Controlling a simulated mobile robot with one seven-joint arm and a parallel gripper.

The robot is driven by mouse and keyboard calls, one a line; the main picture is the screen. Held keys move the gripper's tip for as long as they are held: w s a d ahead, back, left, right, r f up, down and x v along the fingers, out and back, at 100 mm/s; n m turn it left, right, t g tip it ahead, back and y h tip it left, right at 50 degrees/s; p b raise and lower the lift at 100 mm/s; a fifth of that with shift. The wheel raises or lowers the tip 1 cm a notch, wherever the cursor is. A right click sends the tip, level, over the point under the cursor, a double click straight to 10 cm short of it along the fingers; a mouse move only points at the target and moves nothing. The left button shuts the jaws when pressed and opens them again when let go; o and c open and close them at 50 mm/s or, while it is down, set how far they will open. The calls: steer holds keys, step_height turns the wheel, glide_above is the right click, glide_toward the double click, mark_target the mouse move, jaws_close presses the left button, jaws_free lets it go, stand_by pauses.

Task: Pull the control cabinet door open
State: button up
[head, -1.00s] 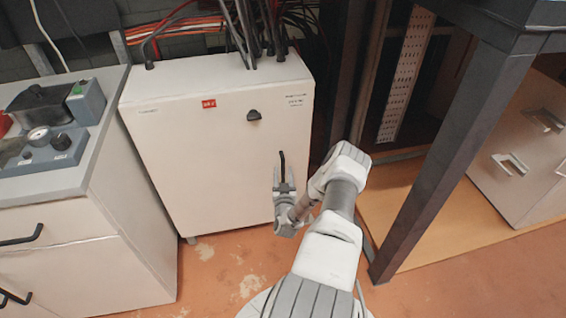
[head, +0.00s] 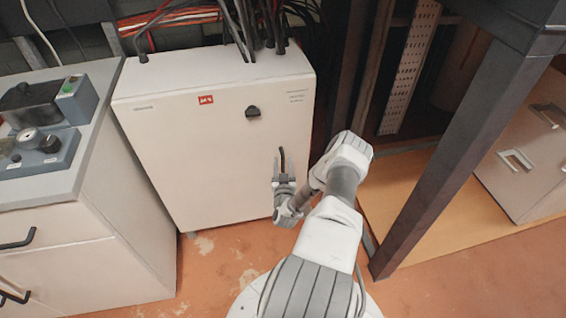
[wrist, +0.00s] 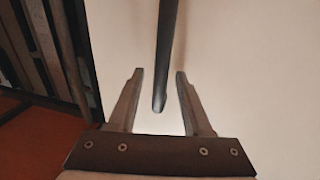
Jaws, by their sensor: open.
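The white control cabinet (head: 190,160) stands on the floor with its door shut. It has a red label, a dark knob (head: 253,112) near the top right and a black upright bar handle (head: 282,158) low on the right side of the door. My gripper (head: 284,181) is at the lower part of this handle. In the wrist view, my gripper (wrist: 159,75) is open, with one finger on each side of the black handle (wrist: 165,60). The handle's lower end lies between the fingers, and a gap shows on both sides.
A grey-topped cabinet (head: 70,215) with control boxes stands close on the left. Cables (head: 245,30) run into the cabinet's top. A dark table leg (head: 440,160) and a drawer unit (head: 525,165) are on the right. Orange floor (head: 215,270) lies clear in front.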

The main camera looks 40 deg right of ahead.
jaws_close()
stand_by(1.4)
